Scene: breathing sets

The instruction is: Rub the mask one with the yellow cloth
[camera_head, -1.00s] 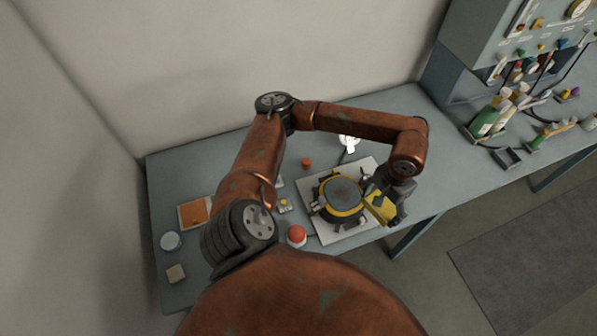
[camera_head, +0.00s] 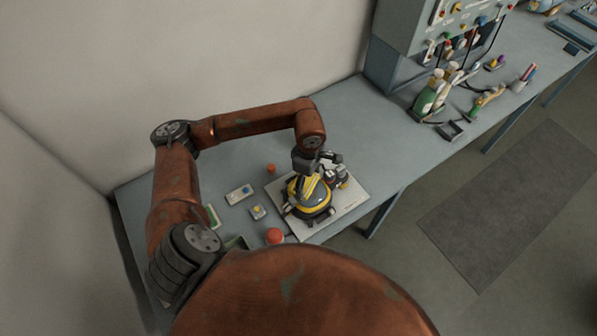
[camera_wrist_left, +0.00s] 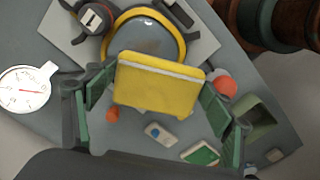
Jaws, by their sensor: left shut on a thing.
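The mask (camera_head: 314,211) is black and yellow with a grey visor and lies on a white board (camera_head: 345,204). In the left wrist view the mask (camera_wrist_left: 146,37) shows its yellow rim and dark glassy window. My left gripper (camera_head: 316,172) is shut on the yellow cloth (camera_wrist_left: 158,85), which is held between its fingers. The head view shows the cloth at the mask's far side, close over it; I cannot tell if they touch. The gripper hides part of the cloth and mask there. My right gripper is not in view.
A red knob (camera_head: 274,236) stands left of the board. A white dial gauge (camera_wrist_left: 25,90) shows in the left wrist view. Bottles (camera_head: 430,95) stand farther right; the bench between is clear.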

